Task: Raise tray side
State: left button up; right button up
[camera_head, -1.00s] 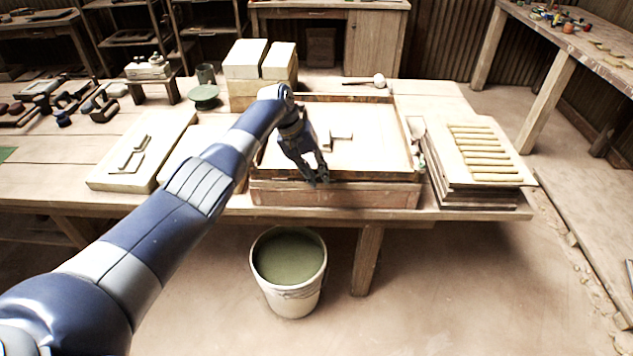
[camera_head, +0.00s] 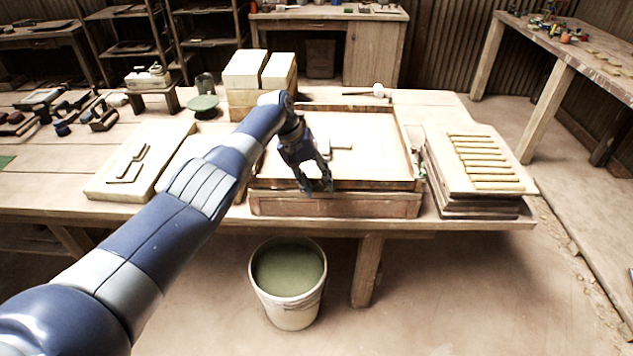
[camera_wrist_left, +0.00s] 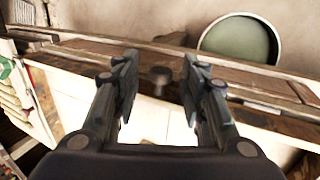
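The wooden tray (camera_head: 405,130) is a shallow frame with a pale floor, on the table. Its front side (camera_head: 375,184) runs along the table's front edge, above a reddish wooden base (camera_head: 365,205). My left gripper (camera_head: 316,189) points down at the middle of this front side. In the left wrist view the left gripper (camera_wrist_left: 160,72) is open. A small dark knob (camera_wrist_left: 160,78) on the tray's side (camera_wrist_left: 225,88) shows between its fingers, with gaps on both sides. The gripper hides this knob in the head view. My right gripper is not in view.
A bucket of green liquid (camera_head: 290,272) stands on the floor in front of the table. Pale blocks (camera_head: 246,69) stand behind the tray at left. A stack of boards with strips (camera_head: 482,170) is at right. A mallet (camera_head: 376,90) lies behind.

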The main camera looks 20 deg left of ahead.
pick_arm(q)
jog(key=v, duration=1.2)
